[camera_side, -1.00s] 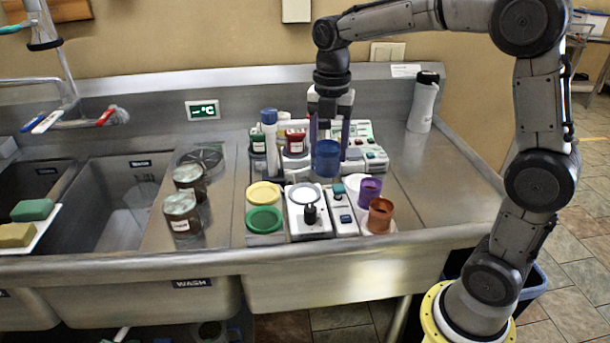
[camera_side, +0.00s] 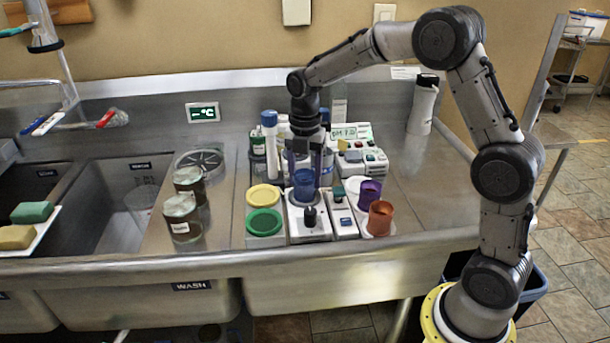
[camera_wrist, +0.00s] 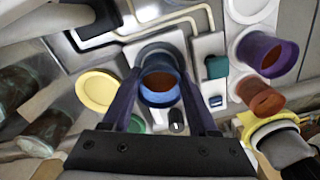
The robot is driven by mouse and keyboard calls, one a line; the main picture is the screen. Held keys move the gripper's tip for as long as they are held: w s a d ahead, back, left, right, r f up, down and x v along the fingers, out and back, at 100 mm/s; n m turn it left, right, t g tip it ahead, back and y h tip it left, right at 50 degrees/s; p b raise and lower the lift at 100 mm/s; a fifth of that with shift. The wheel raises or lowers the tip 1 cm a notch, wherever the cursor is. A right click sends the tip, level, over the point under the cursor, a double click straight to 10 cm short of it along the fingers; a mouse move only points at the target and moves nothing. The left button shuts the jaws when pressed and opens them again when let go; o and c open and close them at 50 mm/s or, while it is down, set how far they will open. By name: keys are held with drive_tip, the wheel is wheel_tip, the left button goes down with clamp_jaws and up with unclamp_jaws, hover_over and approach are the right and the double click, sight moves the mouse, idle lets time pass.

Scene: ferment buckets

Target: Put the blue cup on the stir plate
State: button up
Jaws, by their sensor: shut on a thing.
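The blue cup (camera_side: 304,183) is upright between the fingers of my gripper (camera_side: 305,172), which is shut on it. In the side view the cup is over the round top of the stir plate (camera_side: 310,225), the white box with a black knob. I cannot tell whether its base touches the plate. In the wrist view the blue cup (camera_wrist: 162,86) is between my dark fingers, with the stir plate's knob (camera_wrist: 177,120) just below it in the picture.
Yellow (camera_side: 263,195) and green (camera_side: 264,222) lids lie left of the stir plate. A small switch box (camera_side: 342,212), a purple cup (camera_side: 369,191) and an orange cup (camera_side: 380,217) stand to its right. Jars (camera_side: 182,216) stand further left, and bottles and instruments behind.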

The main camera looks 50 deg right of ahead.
drive_tip(key=shift+f, duration=0.15)
drive_tip(key=o, duration=1.4)
wheel_tip(320, 180, up, 12)
drive_tip(key=s+a+r+m+t, duration=0.2)
drive_tip(key=s+a+r+m, duration=0.15)
drive_tip(key=s+m, duration=0.4)
drive_tip(key=s+a+f+m+t, duration=0.1)
drive_tip(key=s+f+m, duration=0.1)
drive_tip(key=s+m, duration=0.5)
drive_tip(key=s+a+f+m+t, duration=0.1)
drive_tip(key=s+f+m+t, duration=0.1)
drive_tip(key=s+m, duration=0.6)
drive_tip(key=s+f, duration=0.1)
drive_tip(key=s, duration=0.2)
drive_tip(key=shift+s+f+t, duration=0.2)
drive_tip(key=shift+s+t, duration=0.1)
drive_tip(key=shift+s, duration=0.05)
